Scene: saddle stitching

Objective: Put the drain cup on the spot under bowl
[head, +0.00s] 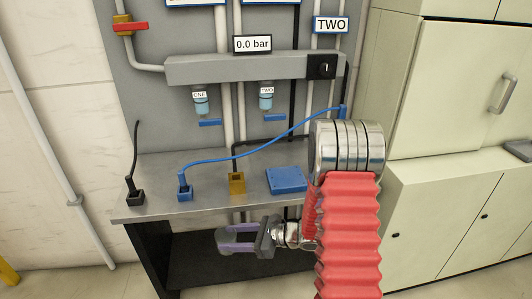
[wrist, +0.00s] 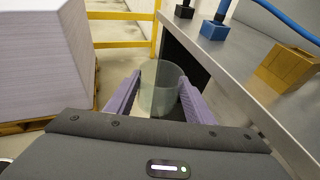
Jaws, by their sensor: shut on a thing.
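My gripper (head: 226,240) is in front of the bench's front edge in the head view, lower than the bench top. In the wrist view its purple fingers are shut on a clear greenish drain cup (wrist: 160,90), which looks upright; the cup is hard to make out in the head view. Two small clear bowls with blue liquid hang under the grey manifold: bowl ONE (head: 200,105) on the left and bowl TWO (head: 266,101) on the right. A flat blue square pad (head: 287,180) lies on the bench, roughly below bowl TWO.
The grey bench top (head: 215,197) also holds a black socket (head: 135,197), a blue socket (head: 185,191) with a blue cable and a yellow block (head: 237,184). Pale cabinets (head: 445,215) stand at right. The wrist view shows a paper stack (wrist: 45,60) and a yellow rail (wrist: 120,16).

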